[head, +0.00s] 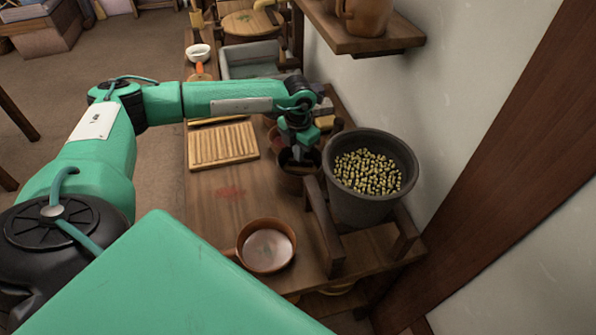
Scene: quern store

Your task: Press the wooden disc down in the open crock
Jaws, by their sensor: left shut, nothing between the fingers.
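A brown crock (288,180) stands on the wooden bench, left of the large grey pot. My left gripper (299,158) points down at its mouth from above, its fingers shut and empty. The gripper covers much of the opening, so I cannot make out the wooden disc or tell whether the fingers touch anything inside. Part of another reddish-brown vessel (273,139) shows just behind, mostly hidden by the gripper and arm. My right gripper is not in view.
The grey pot (344,207) of green-yellow pieces stands close on the right in a wooden frame (322,228). A shallow brown dish (266,269) sits in front, a ridged board (222,145) to the left. A wall shelf (372,42) overhangs behind. The bench's left front is clear.

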